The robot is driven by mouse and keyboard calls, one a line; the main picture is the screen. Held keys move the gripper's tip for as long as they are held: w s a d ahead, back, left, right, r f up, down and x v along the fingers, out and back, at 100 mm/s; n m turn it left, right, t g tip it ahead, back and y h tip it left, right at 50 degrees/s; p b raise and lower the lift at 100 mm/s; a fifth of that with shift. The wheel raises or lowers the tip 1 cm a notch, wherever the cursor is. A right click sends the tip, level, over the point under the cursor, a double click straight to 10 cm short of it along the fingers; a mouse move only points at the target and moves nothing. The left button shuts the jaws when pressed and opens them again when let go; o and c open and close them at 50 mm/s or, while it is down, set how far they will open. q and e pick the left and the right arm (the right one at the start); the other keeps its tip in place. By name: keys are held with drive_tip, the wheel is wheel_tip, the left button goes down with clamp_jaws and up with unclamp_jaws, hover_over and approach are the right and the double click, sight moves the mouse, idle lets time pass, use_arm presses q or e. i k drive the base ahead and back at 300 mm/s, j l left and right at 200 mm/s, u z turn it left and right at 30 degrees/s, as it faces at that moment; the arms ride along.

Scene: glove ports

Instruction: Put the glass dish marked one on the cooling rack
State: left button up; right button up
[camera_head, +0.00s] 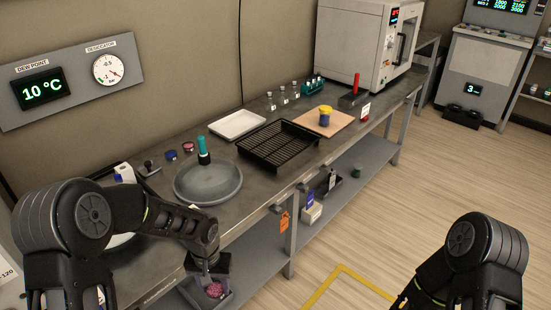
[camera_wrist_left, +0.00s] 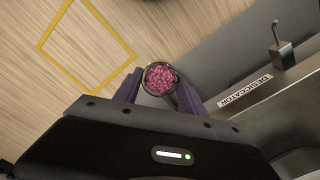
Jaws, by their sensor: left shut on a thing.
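My left gripper (camera_head: 211,274) is shut on a small round dish with pink granules (camera_head: 215,290) and holds it in front of the bench's front edge. In the left wrist view the dish (camera_wrist_left: 160,78) sits between the two purple-grey fingers, seen from above; no mark on it can be read. The black cooling rack (camera_head: 278,146) lies on the bench, farther back and to the right of the gripper, and looks empty. My right arm shows at the bottom right of the head view, but its gripper is out of frame.
A white tray (camera_head: 237,124) and a wooden board with a yellow-and-blue jar (camera_head: 325,116) flank the rack. A lower shelf holds several items.

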sight(280, 139)
drive_tip(key=i+l, duration=0.8)
drive_tip(key=l, duration=0.2)
drive_tip(key=i+l+z, duration=0.1)
drive_tip(key=i+l, duration=0.7)
drive_tip(key=l, duration=0.2)
